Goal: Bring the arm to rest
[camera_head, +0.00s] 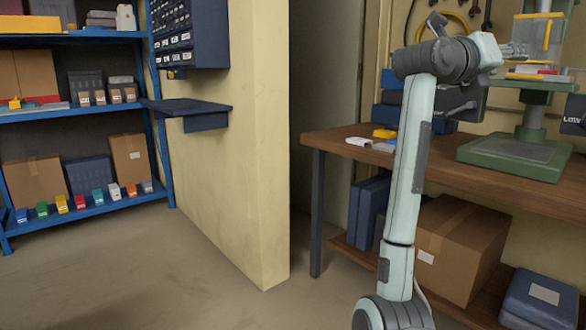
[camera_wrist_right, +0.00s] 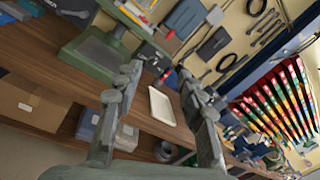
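My right arm rises from the bottom of the head view and bends at the top. Its right gripper (camera_head: 515,50) is at the upper right, over the workbench and in front of the green machine. In the right wrist view the gripper's two fingers (camera_wrist_right: 160,72) are spread wide apart. Nothing is held between them. A pale tray (camera_wrist_right: 161,106) shows in the gap, on the bench beyond the fingers. My left gripper is in neither view.
The wooden workbench (camera_head: 330,137) carries a green drill-press-like machine (camera_head: 515,155). A cardboard box (camera_head: 465,245) and a blue box (camera_head: 540,300) sit below. A wall end (camera_head: 262,150) and blue shelf (camera_head: 100,208) stand left. The floor (camera_head: 120,270) between is clear.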

